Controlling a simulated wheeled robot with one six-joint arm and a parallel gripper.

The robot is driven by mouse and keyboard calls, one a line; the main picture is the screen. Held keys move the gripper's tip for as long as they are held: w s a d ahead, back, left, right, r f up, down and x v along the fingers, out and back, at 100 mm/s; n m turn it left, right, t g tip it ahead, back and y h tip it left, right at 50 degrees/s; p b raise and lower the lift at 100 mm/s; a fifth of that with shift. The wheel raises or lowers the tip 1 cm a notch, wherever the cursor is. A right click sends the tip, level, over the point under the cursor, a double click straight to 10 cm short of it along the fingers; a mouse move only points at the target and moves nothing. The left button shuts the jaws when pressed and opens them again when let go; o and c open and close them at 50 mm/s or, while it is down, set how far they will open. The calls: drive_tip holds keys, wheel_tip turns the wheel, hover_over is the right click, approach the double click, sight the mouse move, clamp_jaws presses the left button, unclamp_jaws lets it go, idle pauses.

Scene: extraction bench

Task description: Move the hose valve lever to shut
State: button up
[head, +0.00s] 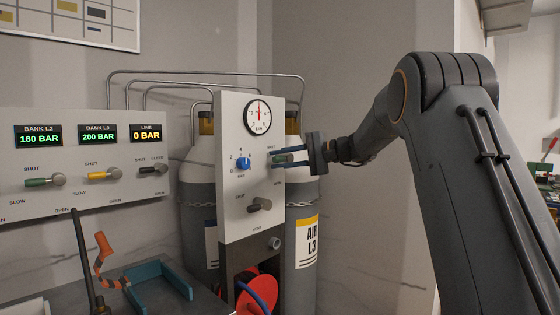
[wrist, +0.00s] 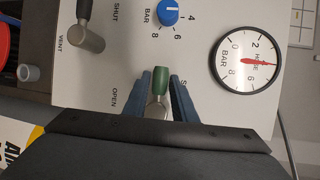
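The hose valve lever, which I take to be the green-handled one on the upright white panel, shows in the head view (head: 283,158) and the wrist view (wrist: 161,80). Its handle points left in the head view; its hub is mostly hidden by my gripper. My gripper (head: 290,158) reaches in from the right, one finger above and one below the handle. In the wrist view my gripper's fingers (wrist: 160,92) stand either side of the handle with narrow gaps, so it looks open around it. A label starting with S beside the lever is partly covered.
A blue knob (head: 242,164) and a grey vent lever (head: 259,205) sit close by on the panel. The hose gauge (wrist: 245,59) reads about 4 bar. Gas cylinders (head: 306,190) stand behind. An orange-handled tool (head: 103,246) and blue tray (head: 160,284) are at lower left.

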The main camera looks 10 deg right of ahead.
drive_tip(key=shift+o, duration=1.3)
drive_tip(key=b+v, duration=0.1)
drive_tip(key=v, duration=0.7)
drive_tip(key=shift+a, duration=0.15)
drive_tip(key=s+a+f+g+h+p, duration=0.1)
drive_tip(key=s+a+f+g+h, duration=0.25)
drive_tip(key=s+f, duration=0.5)
drive_tip(key=s+a+f+g+h, duration=0.2)
drive_tip(key=s+a+f, duration=0.3)
drive_tip(key=f, duration=0.6)
drive_tip(key=s+d+f+n+g+h, duration=0.1)
drive_tip(key=s+f, duration=0.4)
drive_tip(key=s, duration=0.5)
drive_tip(key=s+d+f+n+h+p, duration=0.1)
drive_tip(key=s+d+f+n+h, duration=0.1)
drive_tip(key=s, duration=0.7)
drive_tip(key=s+d+f+n+g+h+p, duration=0.1)
drive_tip(key=s+f+n+h, duration=0.3)
drive_tip(key=s+f, duration=0.5)
drive_tip(key=shift+s+d+g+h, duration=0.35)
drive_tip(key=shift+s+h, duration=0.3)
drive_tip(key=shift+s, duration=0.15)
